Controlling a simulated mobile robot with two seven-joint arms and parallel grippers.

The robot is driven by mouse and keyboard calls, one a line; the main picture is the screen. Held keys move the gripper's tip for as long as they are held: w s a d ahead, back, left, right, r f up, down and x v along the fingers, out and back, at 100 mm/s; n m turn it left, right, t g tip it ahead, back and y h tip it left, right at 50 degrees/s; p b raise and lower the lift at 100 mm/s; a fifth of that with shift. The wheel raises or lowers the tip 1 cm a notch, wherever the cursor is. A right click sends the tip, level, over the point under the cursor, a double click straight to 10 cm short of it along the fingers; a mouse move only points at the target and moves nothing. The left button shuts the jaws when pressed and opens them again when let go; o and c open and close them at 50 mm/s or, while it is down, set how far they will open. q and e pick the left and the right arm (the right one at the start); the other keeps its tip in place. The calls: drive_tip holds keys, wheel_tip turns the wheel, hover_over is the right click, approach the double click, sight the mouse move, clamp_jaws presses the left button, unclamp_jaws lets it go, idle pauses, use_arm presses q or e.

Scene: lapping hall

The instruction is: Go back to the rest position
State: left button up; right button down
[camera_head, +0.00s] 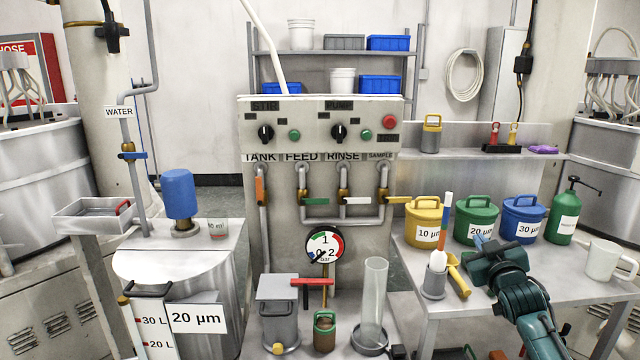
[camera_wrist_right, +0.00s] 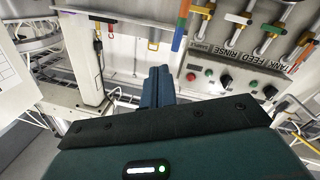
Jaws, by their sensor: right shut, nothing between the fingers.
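My right gripper (camera_head: 481,240) is over the right-hand table in the head view, its dark teal body and arm coming in from the lower right. Its blue fingers point up and to the left, close in front of the green 20 µm pot (camera_head: 476,218). In the right wrist view the two fingers (camera_wrist_right: 157,86) lie together with nothing between them. I cannot tell whether the gripper touches anything. My left gripper is not in view.
Valve panel (camera_head: 320,128) and glass cylinder (camera_head: 374,300) stand to the left.

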drive_tip(key=s+a+f+g+y, duration=0.1)
drive_tip(key=s+a+f+g, duration=0.1)
drive_tip(key=s+a+f, duration=0.6)
drive_tip(key=s+a+f+g+y, duration=0.25)
drive_tip(key=s+f, duration=0.45)
drive_tip(key=f, duration=0.5)
drive_tip(key=s+a+f+g, duration=0.1)
drive_tip(key=s+a+f, duration=0.1)
drive_tip(key=s, duration=0.6)
drive_tip(key=s+a+f+g+y, duration=0.1)
drive_tip(key=s+a+f, duration=0.2)
drive_tip(key=s+a, duration=0.2)
drive_tip(key=s+a+f+g, duration=0.1)
drive_tip(key=s+a+f, duration=0.1)
drive_tip(key=s, duration=0.9)
drive_tip(key=shift+s+a+f+y, duration=0.35)
drive_tip(key=shift+a, duration=0.5)
